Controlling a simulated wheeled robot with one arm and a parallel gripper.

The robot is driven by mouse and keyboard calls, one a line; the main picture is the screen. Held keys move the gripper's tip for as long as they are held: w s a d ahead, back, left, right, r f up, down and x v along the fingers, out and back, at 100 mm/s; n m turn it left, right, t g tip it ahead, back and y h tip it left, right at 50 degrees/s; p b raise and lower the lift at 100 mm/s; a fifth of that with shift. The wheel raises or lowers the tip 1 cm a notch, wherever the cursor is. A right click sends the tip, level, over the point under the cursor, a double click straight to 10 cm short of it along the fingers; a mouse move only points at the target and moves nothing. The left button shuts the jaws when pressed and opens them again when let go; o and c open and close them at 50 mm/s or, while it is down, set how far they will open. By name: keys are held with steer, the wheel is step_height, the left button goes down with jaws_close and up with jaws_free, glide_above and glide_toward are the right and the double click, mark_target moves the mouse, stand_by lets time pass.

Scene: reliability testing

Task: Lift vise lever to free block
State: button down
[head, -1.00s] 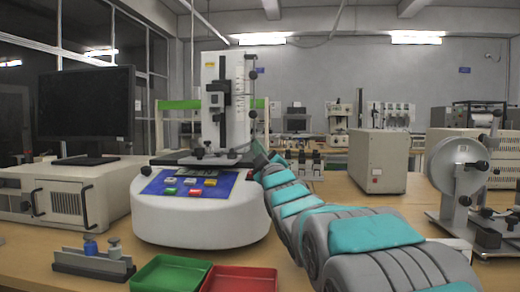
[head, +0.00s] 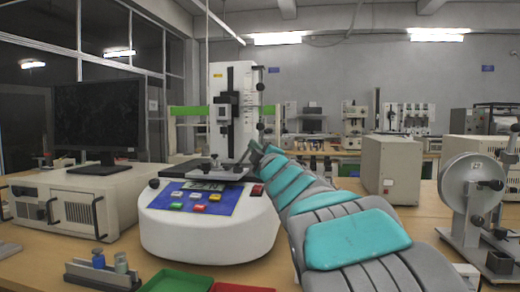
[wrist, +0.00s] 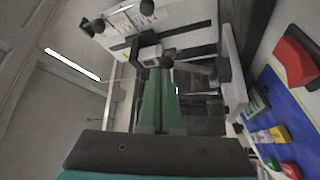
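The testing machine (head: 210,222) has a white rounded base, a blue button panel and an upright white column (head: 245,115). The black vise part (head: 200,172) sits on top of the base. In the wrist view, my gripper (wrist: 160,72) has its two green fingers lying side by side, almost no gap between them. A black round knob (wrist: 166,62) is right at the fingertips; I cannot tell whether it is touched. A grey clamp body (wrist: 150,52) is beyond it. In the head view my gripper (head: 254,150) is small, beside the column. I cannot make out the block.
A monitor on a beige box (head: 75,208) stands left. Green (head: 178,281) and red (head: 240,288) trays lie in front, beside a small holder with two weights (head: 103,272). A beige cabinet (head: 390,168) and a wheel device (head: 470,200) stand right.

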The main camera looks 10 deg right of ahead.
steer(key=shift+w+a+r, duration=0.15)
steer(key=shift+a+r, duration=0.25)
steer(key=shift+a, duration=0.1)
steer(key=shift+w+a+r, duration=0.15)
steer(key=shift+a+r, duration=0.2)
steer(key=shift+a, duration=0.15)
stand_by(0.8)
